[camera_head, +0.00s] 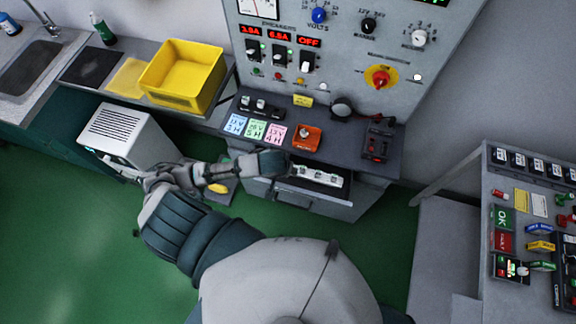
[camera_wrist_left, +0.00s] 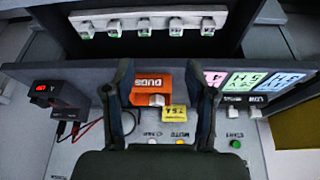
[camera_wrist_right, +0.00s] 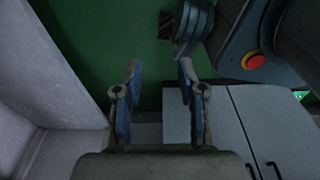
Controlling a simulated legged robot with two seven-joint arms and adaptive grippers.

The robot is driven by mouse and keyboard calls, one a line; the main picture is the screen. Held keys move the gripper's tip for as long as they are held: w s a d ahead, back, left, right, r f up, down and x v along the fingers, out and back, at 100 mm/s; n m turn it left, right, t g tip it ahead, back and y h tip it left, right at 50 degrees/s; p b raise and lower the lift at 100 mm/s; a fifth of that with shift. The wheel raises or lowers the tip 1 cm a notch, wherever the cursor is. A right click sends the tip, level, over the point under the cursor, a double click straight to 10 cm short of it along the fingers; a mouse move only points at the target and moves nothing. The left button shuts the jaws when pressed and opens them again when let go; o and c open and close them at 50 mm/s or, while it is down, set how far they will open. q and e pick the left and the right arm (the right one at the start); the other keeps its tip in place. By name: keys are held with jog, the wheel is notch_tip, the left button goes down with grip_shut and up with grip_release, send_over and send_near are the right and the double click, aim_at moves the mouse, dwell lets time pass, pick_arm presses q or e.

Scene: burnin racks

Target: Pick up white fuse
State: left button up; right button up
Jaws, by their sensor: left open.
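A white strip (camera_head: 318,176) carrying several small white blocks sits in the open compartment below the console ledge. In the left wrist view the white strip (camera_wrist_left: 147,20) spans the top, with green marks at the blocks. I cannot tell which block is the white fuse. My left gripper (camera_head: 280,163) is at the ledge's front edge, just left of the strip. In the left wrist view my left gripper (camera_wrist_left: 163,80) is open and empty, its fingers over the ledge, apart from the strip. My right gripper (camera_wrist_right: 160,68) is open and empty, above the floor and grey furniture.
An orange box (camera_head: 306,137) and coloured cards (camera_head: 256,129) lie on the ledge (camera_head: 350,146). A yellow bin (camera_head: 182,77) stands on the left counter. A white appliance (camera_head: 128,133) stands below it. A button panel (camera_head: 530,230) is at the right. Green floor is open at the lower left.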

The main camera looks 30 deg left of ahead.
pick_arm(q)
jog(key=shift+n+y, duration=0.3)
jog(key=shift+n, duration=0.3)
jog(key=a+x, duration=0.1)
jog(key=x, duration=0.4)
jog(key=a+x, duration=0.1)
jog(key=x, duration=0.5)
jog(key=a+x, duration=0.1)
jog(key=x, duration=0.5)
jog(key=shift+w+r, duration=0.15)
jog(key=shift+w, duration=0.25)
jog(key=shift+w+f, duration=0.1)
jog(key=shift+f, duration=0.1)
jog(key=shift+d, duration=0.25)
jog(key=shift+c, duration=1)
jog(key=shift+r, duration=0.1)
jog(key=c, duration=0.8)
pick_arm(e)
jog(key=s, duration=0.1)
jog(key=s+d+f, duration=0.1)
jog(key=s, duration=0.1)
jog(key=s+f, duration=0.1)
jog(key=shift+s+d+f, duration=0.1)
jog(key=shift+s+d, duration=0.05)
jog(key=shift+s, duration=0.15)
